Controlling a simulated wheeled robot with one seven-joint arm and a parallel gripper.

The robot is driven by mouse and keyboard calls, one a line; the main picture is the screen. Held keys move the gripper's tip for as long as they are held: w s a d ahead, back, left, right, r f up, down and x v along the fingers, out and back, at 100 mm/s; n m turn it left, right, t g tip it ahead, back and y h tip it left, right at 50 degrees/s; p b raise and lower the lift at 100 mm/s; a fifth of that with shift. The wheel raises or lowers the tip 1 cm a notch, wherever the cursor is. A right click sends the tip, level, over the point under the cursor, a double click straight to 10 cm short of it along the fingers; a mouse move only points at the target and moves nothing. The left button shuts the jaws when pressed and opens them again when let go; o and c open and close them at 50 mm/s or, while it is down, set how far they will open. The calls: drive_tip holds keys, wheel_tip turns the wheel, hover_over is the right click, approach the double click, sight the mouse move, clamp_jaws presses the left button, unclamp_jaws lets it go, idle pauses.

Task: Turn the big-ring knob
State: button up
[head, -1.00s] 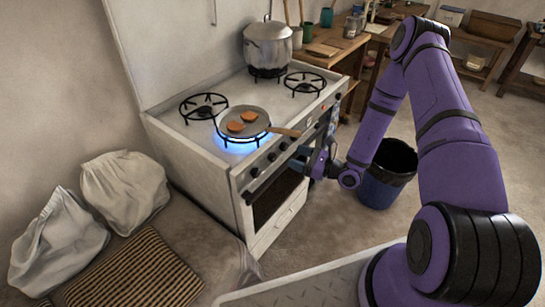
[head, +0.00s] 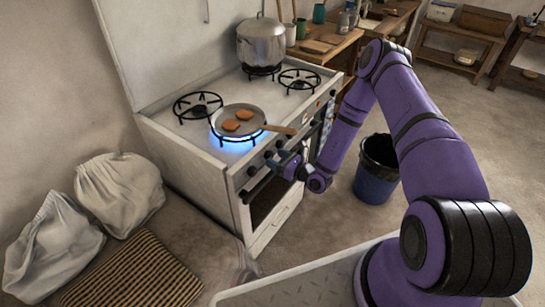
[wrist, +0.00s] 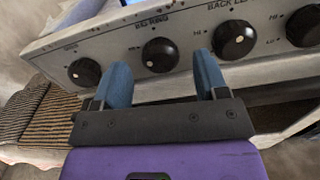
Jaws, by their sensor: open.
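The big-ring knob (wrist: 160,55) is round and black with a pale mark. In the wrist view it sits under a label reading "...G RING", partly cut by glare. My gripper (wrist: 163,66) is open, its two blue fingertips on either side of this knob in the picture. Knob and fingers look apart; I cannot tell the exact gap. In the head view my gripper (head: 281,163) is at the stove's front panel, hiding part of the knob row. The stove (head: 190,165) has a blue flame lit under a frying pan (head: 238,121).
A neighbouring knob (wrist: 84,72) is left of the big-ring knob, and the back-left knob (wrist: 234,41) is right of it. The pan's handle (head: 280,129) sticks out above the panel. A pot (head: 262,45) stands behind; a blue bin (head: 376,170) is right.

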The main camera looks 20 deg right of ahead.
drive_tip(key=shift+x, duration=1.1)
drive_tip(key=c, duration=0.9)
drive_tip(key=shift+c, duration=0.2)
drive_tip(key=shift+m, duration=0.4)
drive_tip(key=shift+d+m, duration=0.1)
drive_tip(key=shift+m, duration=0.9)
drive_tip(key=m, duration=0.4)
drive_tip(key=shift+f, duration=0.1)
drive_tip(key=m, duration=0.7)
drive_tip(key=shift+f, duration=0.15)
